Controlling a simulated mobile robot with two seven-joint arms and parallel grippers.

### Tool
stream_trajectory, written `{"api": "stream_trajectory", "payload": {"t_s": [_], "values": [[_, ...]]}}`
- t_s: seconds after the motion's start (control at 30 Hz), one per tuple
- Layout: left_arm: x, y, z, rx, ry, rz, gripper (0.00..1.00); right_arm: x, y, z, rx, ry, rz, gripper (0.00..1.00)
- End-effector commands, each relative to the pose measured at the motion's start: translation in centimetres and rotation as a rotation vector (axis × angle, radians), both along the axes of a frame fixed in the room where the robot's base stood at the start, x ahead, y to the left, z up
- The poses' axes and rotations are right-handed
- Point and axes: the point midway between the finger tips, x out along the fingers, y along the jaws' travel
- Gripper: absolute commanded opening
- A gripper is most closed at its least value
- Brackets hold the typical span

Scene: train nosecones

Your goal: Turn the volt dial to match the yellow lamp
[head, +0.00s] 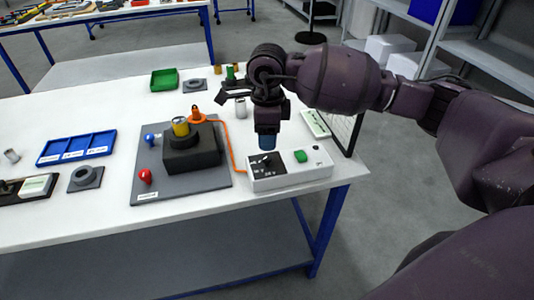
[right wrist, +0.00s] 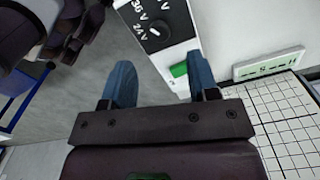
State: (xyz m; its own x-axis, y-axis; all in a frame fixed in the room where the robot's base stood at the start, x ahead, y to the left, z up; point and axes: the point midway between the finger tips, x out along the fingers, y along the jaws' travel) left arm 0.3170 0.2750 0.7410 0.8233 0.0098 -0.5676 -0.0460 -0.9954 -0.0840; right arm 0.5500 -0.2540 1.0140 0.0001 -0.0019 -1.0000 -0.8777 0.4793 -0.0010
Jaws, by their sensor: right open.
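The volt dial (head: 264,163) is a black knob on the top of a white control box (head: 316,170). In the right wrist view the dial (right wrist: 160,30) has a short white mark and printed labels including 24 V and 36 V; the exact setting is unclear. A yellow-banded cylinder (head: 181,128), possibly the yellow lamp, stands on a black block (head: 193,157). My right gripper (head: 267,148) points down just above the box by the dial. My left gripper is not in view.
A green button (head: 300,156) is on the box. An orange cable (head: 228,143) runs from an orange cone (head: 196,117) to the box. Red (head: 145,176) and blue (head: 150,139) knobs stand on the grey plate (head: 210,188).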

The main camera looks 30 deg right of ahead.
Motion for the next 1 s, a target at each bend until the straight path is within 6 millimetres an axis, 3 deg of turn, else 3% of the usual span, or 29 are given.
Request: {"api": "stream_trajectory", "payload": {"t_s": [0.2, 0.4, 0.83, 1.0], "values": [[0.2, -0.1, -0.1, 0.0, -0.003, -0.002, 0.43, 0.0, 0.0, -3.9, 0.002, 0.004, -0.002, 0.55], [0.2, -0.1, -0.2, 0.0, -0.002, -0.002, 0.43, 0.0, 0.1, -6.0, 0.002, 0.002, 0.0, 0.55], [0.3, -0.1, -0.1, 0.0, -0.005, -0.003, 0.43, 0.0, 0.0, -6.6, 0.001, 0.0, 0.0, 0.55], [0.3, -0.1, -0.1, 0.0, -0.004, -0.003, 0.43, 0.0, 0.0, -6.6, 0.001, 0.0, 0.0, 0.28]]}}
